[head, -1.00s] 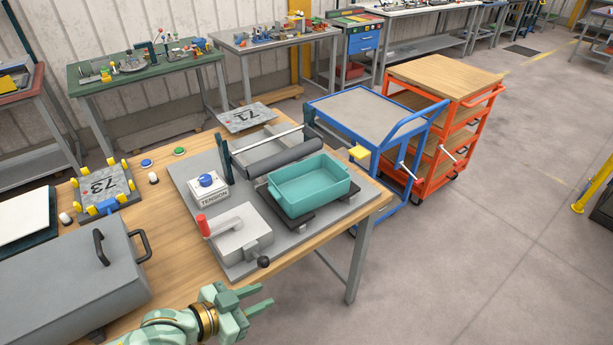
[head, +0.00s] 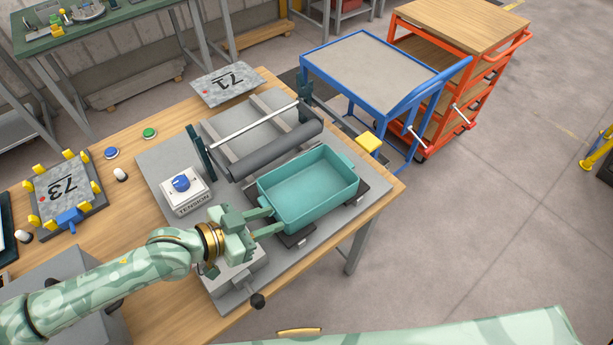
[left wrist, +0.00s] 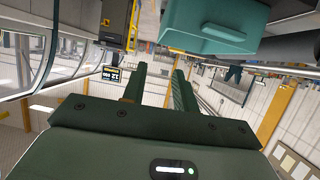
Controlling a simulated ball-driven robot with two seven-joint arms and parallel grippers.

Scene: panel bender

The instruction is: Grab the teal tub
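The teal tub (head: 312,205) sits upright and looks empty, on dark supports on the grey bender plate. My left gripper (head: 277,220) is at the tub's near left end, its two fingers apart and pointing at the tub. One fingertip overlaps the tub's end in the head view; I cannot tell whether it touches. In the left wrist view the fingers (left wrist: 160,85) have an empty gap between them, and the tub (left wrist: 205,35) with its protruding end lip is above and to the right of them. My right gripper is not in view.
A dark roller (head: 275,150) lies behind the tub, and a TENSION knob box (head: 186,190) stands left of it. A black ball knob (head: 257,300) is at the front. A blue cart (head: 370,75) stands behind right; open floor lies right.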

